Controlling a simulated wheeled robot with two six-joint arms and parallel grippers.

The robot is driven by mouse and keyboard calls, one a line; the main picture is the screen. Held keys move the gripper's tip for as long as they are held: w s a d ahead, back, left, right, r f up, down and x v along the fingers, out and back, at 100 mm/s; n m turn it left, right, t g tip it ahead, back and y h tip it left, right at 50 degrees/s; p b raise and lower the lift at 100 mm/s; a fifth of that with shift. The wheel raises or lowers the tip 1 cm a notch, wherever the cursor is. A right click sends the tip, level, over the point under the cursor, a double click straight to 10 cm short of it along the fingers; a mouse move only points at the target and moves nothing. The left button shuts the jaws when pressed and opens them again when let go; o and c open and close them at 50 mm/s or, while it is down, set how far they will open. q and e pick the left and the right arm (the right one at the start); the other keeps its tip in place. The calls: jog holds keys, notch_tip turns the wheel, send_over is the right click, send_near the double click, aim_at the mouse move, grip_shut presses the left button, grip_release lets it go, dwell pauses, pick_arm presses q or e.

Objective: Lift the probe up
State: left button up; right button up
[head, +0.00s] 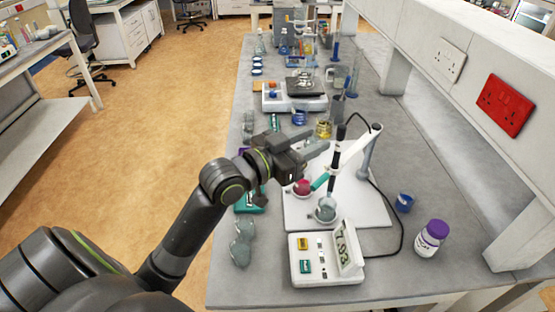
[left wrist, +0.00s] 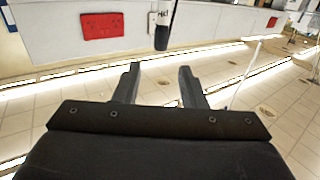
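The probe (head: 334,165) stands upright in the stand's holder, with a dark cap and a cable at its top. Its lower end reaches into a small glass beaker (head: 326,210) with grey-blue liquid. My left gripper (head: 306,150) is open and empty, just left of the probe's upper part. In the left wrist view, the fingers (left wrist: 157,84) are spread apart. The probe (left wrist: 162,28), with pH lettering and a black section, hangs ahead of the fingertips at the top of the picture, not between them. My right gripper is in neither view.
A white stand (head: 366,160) with an angled arm and a teal-ended part holds the probe over a white base (head: 372,208). A meter (head: 322,262), a flask of red liquid (head: 301,187), a purple-capped bottle (head: 431,238) and a blue cup (head: 404,202) are close by. A shelf runs along the right.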

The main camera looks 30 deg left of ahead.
pick_arm(q)
jog(key=v, duration=0.8)
dwell(0.5)
